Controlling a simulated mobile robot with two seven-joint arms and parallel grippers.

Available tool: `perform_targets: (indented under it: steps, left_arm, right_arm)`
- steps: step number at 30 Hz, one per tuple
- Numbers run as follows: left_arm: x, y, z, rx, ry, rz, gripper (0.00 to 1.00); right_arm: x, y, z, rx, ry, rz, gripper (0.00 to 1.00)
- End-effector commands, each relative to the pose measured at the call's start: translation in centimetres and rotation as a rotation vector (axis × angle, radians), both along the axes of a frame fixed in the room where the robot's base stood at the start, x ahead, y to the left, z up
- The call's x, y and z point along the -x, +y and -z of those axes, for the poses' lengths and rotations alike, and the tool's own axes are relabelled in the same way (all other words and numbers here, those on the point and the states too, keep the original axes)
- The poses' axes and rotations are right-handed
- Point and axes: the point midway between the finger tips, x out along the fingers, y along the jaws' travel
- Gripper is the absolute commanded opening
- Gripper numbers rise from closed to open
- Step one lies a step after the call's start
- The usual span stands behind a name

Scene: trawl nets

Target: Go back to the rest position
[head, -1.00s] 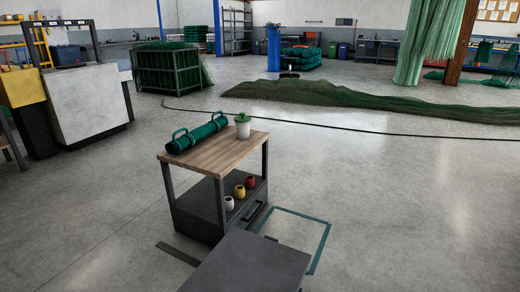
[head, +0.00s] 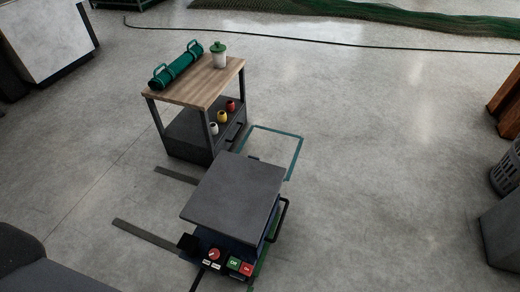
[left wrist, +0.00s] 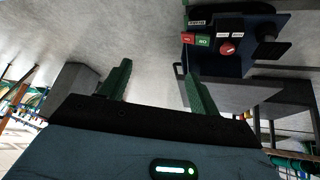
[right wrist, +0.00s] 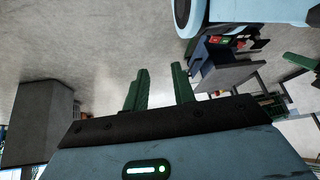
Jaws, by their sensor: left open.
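My left gripper (left wrist: 158,72) shows in the left wrist view with its two green fingers wide apart and nothing between them. My right gripper (right wrist: 160,68) shows in the right wrist view, its green fingers apart and empty, with a narrower gap. Neither gripper shows in the head view. Both are clear of the lift cart with a dark flat top (head: 235,195) and a panel of red and green buttons (head: 240,266). The panel also shows in the left wrist view (left wrist: 212,42).
Beyond the cart stands a wood-topped trolley (head: 205,85) with a green roll (head: 176,66), a lidded white jar (head: 219,58) and small pots below. A grey basket (head: 506,172) and grey block (head: 503,235) stand at the right edge. Floor between is open.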

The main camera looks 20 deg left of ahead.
Motion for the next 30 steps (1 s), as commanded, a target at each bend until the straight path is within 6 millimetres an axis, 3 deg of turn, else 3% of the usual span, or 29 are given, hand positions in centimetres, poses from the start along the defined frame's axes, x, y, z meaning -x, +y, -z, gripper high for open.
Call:
perform_targets:
  steps: [1, 7, 12, 15, 21, 30]
  left_arm:
    - [0.8, -0.4, -2.8, 0.010, -0.016, -0.035, 0.62]
    - [3.9, -0.8, -10.1, 0.026, -0.070, -0.166, 0.62]
    - [5.2, -0.4, -16.7, 0.030, -0.146, -0.269, 0.62]
    - [5.6, 0.0, -19.6, 0.029, -0.188, -0.313, 0.62]
    - [6.2, 0.5, -22.1, 0.026, -0.226, -0.356, 0.62]
    - [6.5, 0.6, -21.9, 0.024, -0.221, -0.360, 0.62]
  right_arm:
    - [-0.8, 0.1, -2.3, -0.002, -0.022, 0.000, 0.26]
    - [-2.5, 0.4, -7.3, -0.008, -0.075, 0.004, 0.26]
    - [-5.4, 0.5, -12.1, -0.012, -0.162, 0.008, 0.26]
    - [-6.6, 0.5, -14.1, -0.014, -0.201, 0.010, 0.26]
    - [-7.7, 0.6, -15.8, -0.015, -0.237, 0.011, 0.26]
    - [-7.5, 0.6, -15.5, -0.016, -0.229, 0.012, 0.26]
